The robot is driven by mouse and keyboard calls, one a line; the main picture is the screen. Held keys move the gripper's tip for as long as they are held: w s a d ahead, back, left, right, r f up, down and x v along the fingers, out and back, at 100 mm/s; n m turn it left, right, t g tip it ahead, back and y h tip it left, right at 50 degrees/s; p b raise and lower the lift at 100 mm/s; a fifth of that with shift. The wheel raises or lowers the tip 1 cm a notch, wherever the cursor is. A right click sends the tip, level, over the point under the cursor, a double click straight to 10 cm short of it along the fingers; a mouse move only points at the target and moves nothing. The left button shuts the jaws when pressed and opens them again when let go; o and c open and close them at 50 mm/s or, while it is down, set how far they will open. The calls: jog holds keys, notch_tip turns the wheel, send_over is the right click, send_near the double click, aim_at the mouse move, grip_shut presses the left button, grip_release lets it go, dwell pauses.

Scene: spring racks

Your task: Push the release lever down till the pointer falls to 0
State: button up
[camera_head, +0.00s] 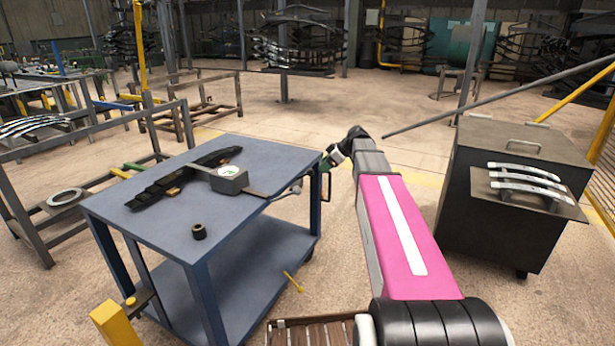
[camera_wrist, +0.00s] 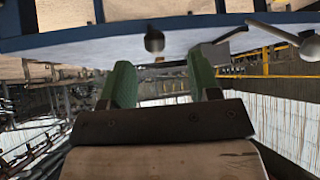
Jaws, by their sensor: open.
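A grey gauge box (camera_head: 230,180) with a round white dial (camera_head: 229,171) stands on the blue cart's top (camera_head: 160,220). The dial's pointer is too small to read. The release lever (camera_head: 262,194) reaches right from the box past the cart's edge and ends in a grey ball (camera_head: 297,187). The lever (camera_wrist: 272,30) and ball (camera_wrist: 309,46) also show at the upper right of the wrist view. My gripper (camera_head: 325,164) is close to the ball, beyond the cart's right edge. In the wrist view, its green fingers (camera_wrist: 161,78) stand apart with nothing between them.
A dark leaf spring (camera_head: 180,183) lies across the cart top behind the box. A dark bushing (camera_head: 199,231) stands near the front. A dark cabinet (camera_head: 500,200) with shiny curved bars (camera_head: 525,173) is on the right. Open floor lies behind the cart.

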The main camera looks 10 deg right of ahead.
aim_at(311, 172)
jog(key=shift+n, duration=0.4)
jog(key=x, duration=0.3)
jog(key=w+x, duration=0.1)
jog(key=x, duration=0.2)
jog(key=r+x, duration=0.1)
jog(key=x, duration=0.2)
jog(key=shift+w+a+f, duration=0.3)
jog(key=shift+a+f, duration=0.05)
jog(key=shift+a, duration=0.2)
grip_shut()
jog(key=shift+y, duration=0.3)
